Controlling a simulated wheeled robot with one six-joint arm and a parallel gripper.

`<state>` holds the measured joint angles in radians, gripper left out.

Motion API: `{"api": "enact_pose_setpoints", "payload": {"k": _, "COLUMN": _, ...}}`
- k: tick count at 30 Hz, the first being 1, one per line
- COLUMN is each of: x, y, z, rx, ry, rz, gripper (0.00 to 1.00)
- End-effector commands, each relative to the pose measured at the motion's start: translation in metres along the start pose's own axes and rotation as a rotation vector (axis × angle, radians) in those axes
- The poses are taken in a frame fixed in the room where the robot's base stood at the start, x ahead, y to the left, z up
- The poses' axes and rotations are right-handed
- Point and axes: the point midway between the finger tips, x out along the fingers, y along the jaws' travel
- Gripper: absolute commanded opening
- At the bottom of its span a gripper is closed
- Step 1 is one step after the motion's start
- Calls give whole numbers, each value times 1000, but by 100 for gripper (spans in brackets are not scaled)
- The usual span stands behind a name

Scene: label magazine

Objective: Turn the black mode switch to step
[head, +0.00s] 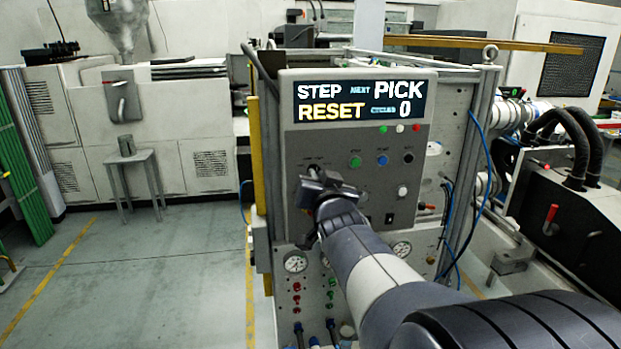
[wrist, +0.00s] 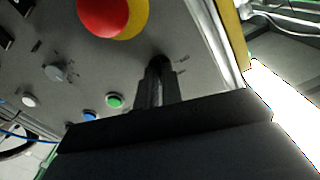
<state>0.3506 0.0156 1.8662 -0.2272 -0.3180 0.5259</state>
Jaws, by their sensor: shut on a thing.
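The grey control panel (head: 296,150) stands upright in front of me. My gripper (head: 318,173) is at the panel's left side, below the display. In the wrist view, my gripper (wrist: 158,84) is shut on the black mode switch (wrist: 160,62), which sits between its fingers. Small label marks show to the right of the switch, too blurred to read. In the head view my gripper covers most of the switch, so its pointing direction cannot be told. The display (head: 358,102) reads "STEP", "NEXT PICK", "RESET" and "0".
A red mushroom button (wrist: 103,14) on a yellow base is close to the switch. A green button (wrist: 115,100), a blue button (wrist: 90,115) and a grey knob (wrist: 55,72) are nearby. Gauges (head: 295,262) are below the panel. Open floor (head: 150,270) lies to the left.

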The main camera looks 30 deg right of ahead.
Motion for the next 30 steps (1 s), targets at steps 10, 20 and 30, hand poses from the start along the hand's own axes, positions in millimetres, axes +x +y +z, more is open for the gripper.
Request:
{"api": "enact_pose_setpoints", "payload": {"k": 10, "x": 0, "y": 0, "z": -1, "rx": 80, "ry": 2, "rz": -1, "gripper": 0}}
{"api": "enact_pose_setpoints", "payload": {"k": 20, "x": 0, "y": 0, "z": -1, "rx": 84, "ry": 3, "rz": -1, "gripper": 0}}
{"api": "enact_pose_setpoints", "payload": {"k": 30, "x": 0, "y": 0, "z": 0, "rx": 83, "ry": 2, "rz": -1, "gripper": 29}}
